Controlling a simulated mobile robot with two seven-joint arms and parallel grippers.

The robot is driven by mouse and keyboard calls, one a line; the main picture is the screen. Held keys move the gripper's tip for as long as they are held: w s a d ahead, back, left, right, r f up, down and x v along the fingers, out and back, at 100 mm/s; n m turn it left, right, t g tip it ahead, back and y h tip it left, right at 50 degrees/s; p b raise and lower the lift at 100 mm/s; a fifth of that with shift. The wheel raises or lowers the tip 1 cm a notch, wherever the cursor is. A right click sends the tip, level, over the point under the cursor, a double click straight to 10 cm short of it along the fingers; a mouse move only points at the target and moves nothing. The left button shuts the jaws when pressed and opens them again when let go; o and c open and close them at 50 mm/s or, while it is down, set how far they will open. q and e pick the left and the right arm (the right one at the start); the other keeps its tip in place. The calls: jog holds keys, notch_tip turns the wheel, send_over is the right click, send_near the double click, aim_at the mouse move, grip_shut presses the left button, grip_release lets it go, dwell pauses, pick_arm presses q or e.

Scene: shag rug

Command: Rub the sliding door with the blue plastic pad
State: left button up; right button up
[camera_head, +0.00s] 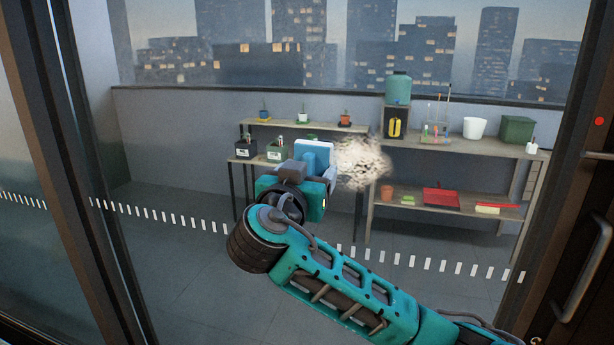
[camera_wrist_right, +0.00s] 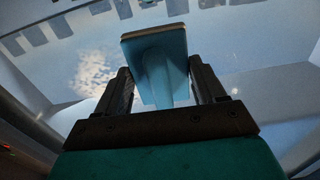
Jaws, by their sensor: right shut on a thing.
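The sliding door (camera_head: 185,222) is a large clear glass pane with a row of white dashes, set between dark frames. A pale, blotchy smudge (camera_head: 360,163) is on the glass, and it also shows in the right wrist view (camera_wrist_right: 93,72). My right gripper (camera_head: 312,172) is shut on the blue plastic pad (camera_head: 315,150), holding it upright just left of the smudge. In the right wrist view the pad (camera_wrist_right: 157,65) sits between both fingers, its pale face turned toward the glass. I cannot tell whether it touches the glass. My left gripper is out of view.
Beyond the glass, a balcony has shelves (camera_head: 455,150) with a teal container (camera_head: 397,89), a green bin (camera_head: 516,129), a red dustpan (camera_head: 441,198) and small pots. A dark door frame with a handle (camera_head: 583,270) stands at the right. The glass around the smudge is unobstructed.

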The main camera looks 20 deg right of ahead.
aim_at(355, 170)
jog(key=shift+s+d, duration=0.1)
jog(key=shift+s+d+f+b, duration=0.1)
jog(key=shift+s+d, duration=0.4)
jog(key=shift+d, duration=0.3)
jog(key=shift+s+d+r+b, duration=0.1)
jog(key=shift+s+d+b, duration=0.05)
jog(key=shift+s+d, duration=0.55)
jog(key=shift+s+d+f+b, duration=0.1)
jog(key=shift+s+d, duration=0.25)
jog(key=shift+d, duration=0.55)
jog(key=shift+s+d+b, duration=0.15)
jog(key=shift+s+d, duration=0.65)
jog(key=shift+d, duration=0.4)
jog(key=shift+s+d+b, duration=0.1)
jog(key=shift+s+d, duration=0.75)
jog(key=shift+d, duration=0.3)
jog(key=shift+s+d+b, duration=0.15)
jog(key=shift+s+d, duration=0.65)
jog(key=shift+d, duration=0.4)
